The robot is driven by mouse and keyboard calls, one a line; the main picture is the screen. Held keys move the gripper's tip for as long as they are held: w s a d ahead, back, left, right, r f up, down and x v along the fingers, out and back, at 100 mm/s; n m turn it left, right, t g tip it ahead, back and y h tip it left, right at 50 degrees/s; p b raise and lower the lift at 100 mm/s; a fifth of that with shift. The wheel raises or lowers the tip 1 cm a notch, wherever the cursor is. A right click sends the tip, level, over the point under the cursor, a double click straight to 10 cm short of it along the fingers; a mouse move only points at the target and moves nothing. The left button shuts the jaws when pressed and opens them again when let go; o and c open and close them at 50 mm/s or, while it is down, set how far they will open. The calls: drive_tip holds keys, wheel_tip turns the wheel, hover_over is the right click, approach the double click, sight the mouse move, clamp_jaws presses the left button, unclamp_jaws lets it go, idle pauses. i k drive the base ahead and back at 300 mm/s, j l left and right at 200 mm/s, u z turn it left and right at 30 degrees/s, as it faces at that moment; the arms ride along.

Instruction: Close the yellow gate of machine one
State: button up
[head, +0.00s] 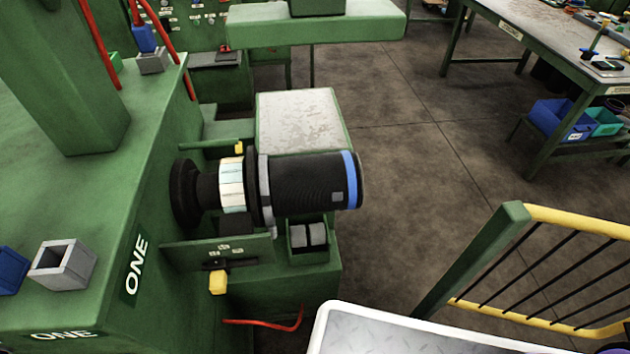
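Machine one is the green machine (120,200) at the left, with "ONE" labels on its body. A black drum (310,180) with a blue band at its end sticks out to the right from it. The yellow gate (575,222) is at the lower right: yellow rails with thin black bars between them. It extends right from a green post (475,255), and its far end is cut off by the picture edge. Bare floor shows between the post and the machine. I cannot tell which end of the gate is hinged. My gripper is not in view.
A white-rimmed metal plate (335,318) fills the bottom middle, close to the post. A yellow-knobbed lever (217,282) is on the machine's front. The middle floor (420,160) is clear.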

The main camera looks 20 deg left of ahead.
sight(580, 223)
drive_tip(key=k+j, duration=0.2)
drive_tip(key=k, duration=0.2)
drive_tip(key=k+j, duration=0.2)
drive_tip(key=k, duration=0.2)
